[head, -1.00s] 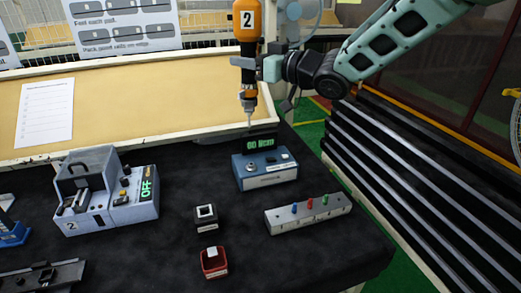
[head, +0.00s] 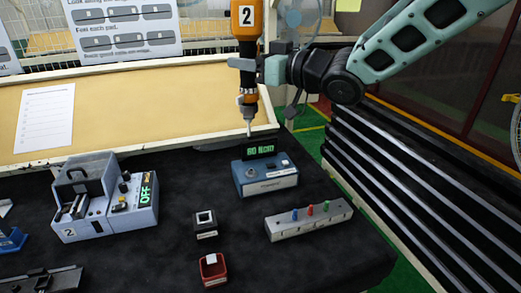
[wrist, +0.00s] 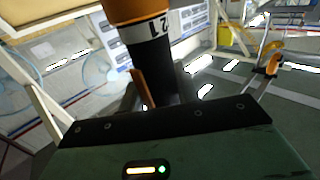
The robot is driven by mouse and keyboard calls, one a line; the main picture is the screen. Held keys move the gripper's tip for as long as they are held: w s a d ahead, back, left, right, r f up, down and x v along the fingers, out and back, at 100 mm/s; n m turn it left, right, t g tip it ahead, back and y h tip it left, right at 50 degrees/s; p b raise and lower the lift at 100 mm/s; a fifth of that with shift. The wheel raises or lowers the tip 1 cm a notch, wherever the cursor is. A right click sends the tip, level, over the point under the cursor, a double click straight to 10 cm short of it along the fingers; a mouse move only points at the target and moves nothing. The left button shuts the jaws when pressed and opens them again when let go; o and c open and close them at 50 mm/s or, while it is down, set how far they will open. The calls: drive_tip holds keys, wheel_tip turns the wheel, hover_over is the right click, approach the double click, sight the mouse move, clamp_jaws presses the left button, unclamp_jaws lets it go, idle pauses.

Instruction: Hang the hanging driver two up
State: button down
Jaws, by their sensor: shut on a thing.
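The orange and black driver marked 2 (head: 247,22) hangs upright, bit down, above the back right of the table in the head view. My gripper (head: 258,66) is shut on its dark lower body, reaching in from the right. The bit tip is in front of the tan board, behind and above the blue torque box. The driver's top is cut off by the frame's upper edge. In the wrist view the driver (wrist: 150,40) stands between the fingers, with its label partly seen. No hook or hanger shows clearly.
A fan (head: 298,18) is behind my arm.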

unclamp_jaws()
idle(0.5)
drive_tip(key=shift+d, duration=0.1)
idle(0.4)
drive_tip(key=r+p+v, duration=0.1)
drive_tip(key=r+v, duration=0.1)
drive_tip(key=v, duration=0.7)
drive_tip(key=shift+s+d+p, duration=0.3)
drive_tip(key=shift+p, duration=0.1)
idle(1.0)
drive_tip(key=b+v, duration=0.4)
drive_tip(key=v, duration=1.3)
drive_tip(key=shift+d, duration=0.2)
